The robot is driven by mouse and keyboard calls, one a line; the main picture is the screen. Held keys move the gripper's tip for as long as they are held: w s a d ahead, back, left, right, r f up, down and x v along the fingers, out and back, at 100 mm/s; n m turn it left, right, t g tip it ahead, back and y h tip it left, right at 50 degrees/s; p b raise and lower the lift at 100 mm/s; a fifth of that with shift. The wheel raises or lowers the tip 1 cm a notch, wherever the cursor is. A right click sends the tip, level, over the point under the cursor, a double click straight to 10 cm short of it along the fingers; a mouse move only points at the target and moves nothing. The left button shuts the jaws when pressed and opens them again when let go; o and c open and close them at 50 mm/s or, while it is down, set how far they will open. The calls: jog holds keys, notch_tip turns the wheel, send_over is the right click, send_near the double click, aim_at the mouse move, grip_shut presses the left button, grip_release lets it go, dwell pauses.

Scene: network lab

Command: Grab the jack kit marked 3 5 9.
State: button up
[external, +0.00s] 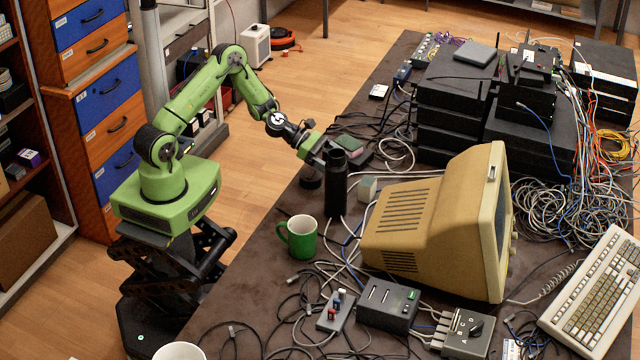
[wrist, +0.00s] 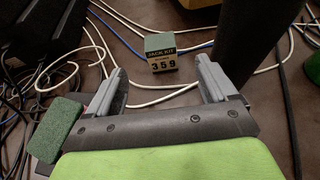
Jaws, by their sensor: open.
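In the external view the fingers are partly hidden near the bottle.
The tall black bottle (external: 336,182) stands close to the right finger; it also shows in the wrist view (wrist: 246,40). A green mug (external: 298,237), an old beige monitor (external: 440,225) and stacked black devices (external: 450,110) crowd the table. A green pad (wrist: 58,128) lies left. Cables run around the kit.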

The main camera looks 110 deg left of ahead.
aim_at(366, 180)
jog(key=b+x, duration=0.1)
jog(key=x, duration=0.2)
jog(key=b+x, duration=0.1)
jog(key=x, duration=0.3)
jog(key=b+x, duration=0.1)
jog(key=x, duration=0.3)
jog(key=shift+s+f, duration=0.1)
jog(key=shift+f, duration=0.25)
jog(key=shift+r, duration=0.1)
